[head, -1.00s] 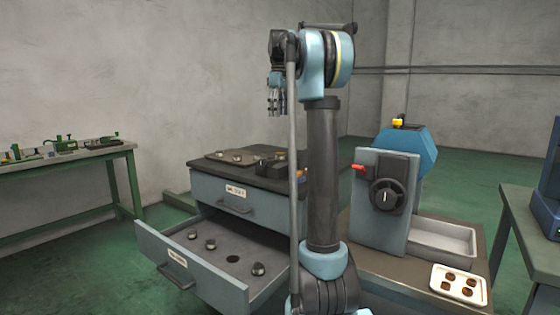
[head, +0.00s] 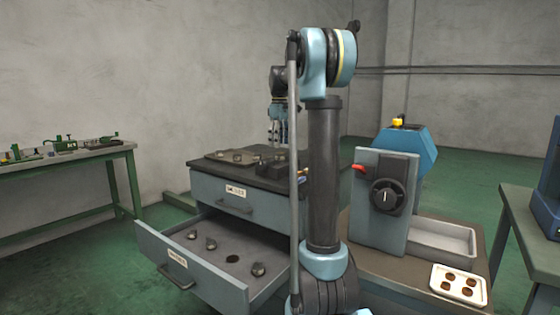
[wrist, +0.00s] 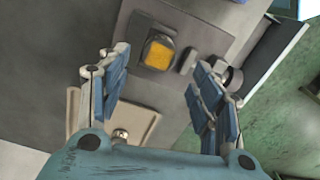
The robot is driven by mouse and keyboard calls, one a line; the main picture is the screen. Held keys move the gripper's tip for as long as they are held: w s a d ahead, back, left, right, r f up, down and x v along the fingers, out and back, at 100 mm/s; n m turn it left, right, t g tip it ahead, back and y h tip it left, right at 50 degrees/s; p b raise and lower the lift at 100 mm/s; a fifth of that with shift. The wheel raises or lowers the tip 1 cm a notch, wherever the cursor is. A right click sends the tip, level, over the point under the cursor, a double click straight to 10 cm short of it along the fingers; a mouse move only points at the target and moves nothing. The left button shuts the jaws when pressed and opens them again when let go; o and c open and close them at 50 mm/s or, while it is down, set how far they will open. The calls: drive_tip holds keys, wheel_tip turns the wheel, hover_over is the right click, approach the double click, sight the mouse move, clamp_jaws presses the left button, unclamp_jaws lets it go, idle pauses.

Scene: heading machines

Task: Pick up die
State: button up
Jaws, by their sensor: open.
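Other small metal pieces (head: 237,156) sit on a flat plate on the cabinet top. In the wrist view, one round metal piece (wrist: 120,135) lies on a tan plate near the left finger. My gripper (head: 276,138) is open and empty, above the cabinet top. In the wrist view, a dark block with an orange top (wrist: 159,53) shows between the fingertips (wrist: 157,68), below them. I cannot tell which piece is the die meant.
The grey cabinet (head: 222,195) has its lower drawer (head: 205,285) pulled out. A machine with a dark handwheel (head: 387,197) stands right of my arm. A white tray with brown round pieces (head: 459,299) lies at the front right. A green workbench (head: 70,157) stands at the left.

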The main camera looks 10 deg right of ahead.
sight(280, 153)
drive_tip(key=shift+d+f, duration=0.15)
drive_tip(key=shift+f, duration=1.05)
drive_tip(key=shift+d+f, duration=0.1)
drive_tip(key=shift+f, duration=1.05)
drive_tip(key=shift+c, duration=0.3)
clamp_jaws()
